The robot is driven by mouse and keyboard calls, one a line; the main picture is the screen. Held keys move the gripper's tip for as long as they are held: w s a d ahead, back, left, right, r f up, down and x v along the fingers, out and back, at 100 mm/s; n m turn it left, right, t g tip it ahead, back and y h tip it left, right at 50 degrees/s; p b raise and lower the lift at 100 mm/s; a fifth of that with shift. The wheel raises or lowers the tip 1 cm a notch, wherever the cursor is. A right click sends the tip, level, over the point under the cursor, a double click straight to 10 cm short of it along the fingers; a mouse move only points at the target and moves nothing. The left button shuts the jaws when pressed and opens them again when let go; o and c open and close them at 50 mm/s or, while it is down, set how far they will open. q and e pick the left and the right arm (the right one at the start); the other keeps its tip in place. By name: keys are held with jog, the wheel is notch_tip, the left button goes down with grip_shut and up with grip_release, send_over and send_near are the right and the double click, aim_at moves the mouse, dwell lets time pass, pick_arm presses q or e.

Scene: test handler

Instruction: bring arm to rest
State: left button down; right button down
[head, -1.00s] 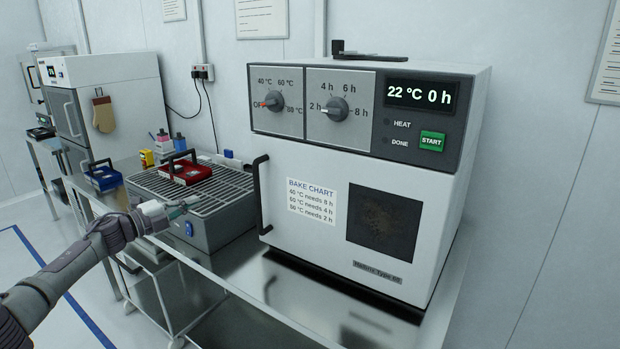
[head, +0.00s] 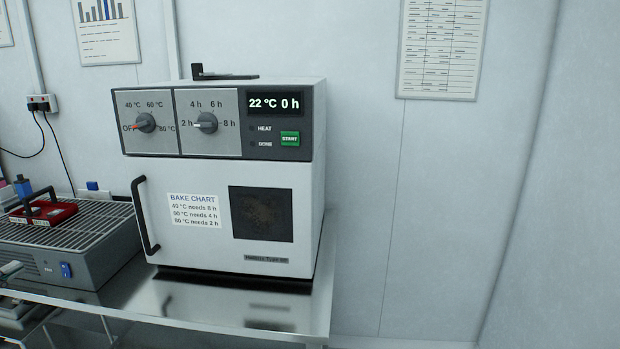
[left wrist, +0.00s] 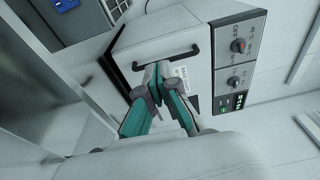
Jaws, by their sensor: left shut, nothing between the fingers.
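My left gripper (left wrist: 157,72) is shut and empty in the left wrist view, its teal-padded fingers meeting in front of the white oven (left wrist: 170,35). The fingertips appear near the oven's dark door handle (left wrist: 167,58); I cannot tell the gap. My right gripper is out of view.
The grey fan unit (head: 100,262) with a wire rack holds a red tray (head: 45,213) with a black handle, left of the oven. The steel bench (head: 310,315) ends just right of the oven.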

pick_arm(q)
jog(key=s+d+f+n+g+y, duration=0.1)
jog(key=s+d+f+n+y, duration=0.2)
jog(key=f, duration=1)
jog(key=s+d+f+n+g+y, duration=0.1)
jog(key=s+f+n+g, duration=0.2)
jog(key=f, duration=1)
jog(key=s+d+f+n+y, duration=0.25)
jog(key=f+n, duration=0.25)
jog(key=f, duration=0.9)
jog(key=s+d+f+n+g, duration=0.25)
jog(key=s+d+f, duration=0.25)
jog(key=s+f, duration=0.35)
jog(key=s+d+f+n+g, duration=0.1)
jog(key=s+d+f+g, duration=0.2)
jog(key=s+d+f, duration=0.35)
jog(key=s+d+f+n+g, duration=0.1)
jog(key=s+d+f+g, duration=0.1)
jog(key=s+d+f, duration=0.2)
jog(key=s+d+f+n+g+h, duration=0.1)
jog(key=s+d+f, duration=0.4)
jog(key=s+d, duration=0.5)
jog(key=s+d+f+n+g+h, duration=0.1)
jog(key=s+d+f+g, duration=0.3)
jog(key=s, duration=1)
jog(key=d+f+n, duration=0.1)
jog(key=d, duration=0.2)
jog(key=shift+s+d+f, duration=0.15)
jog(key=shift+s+f, duration=0.1)
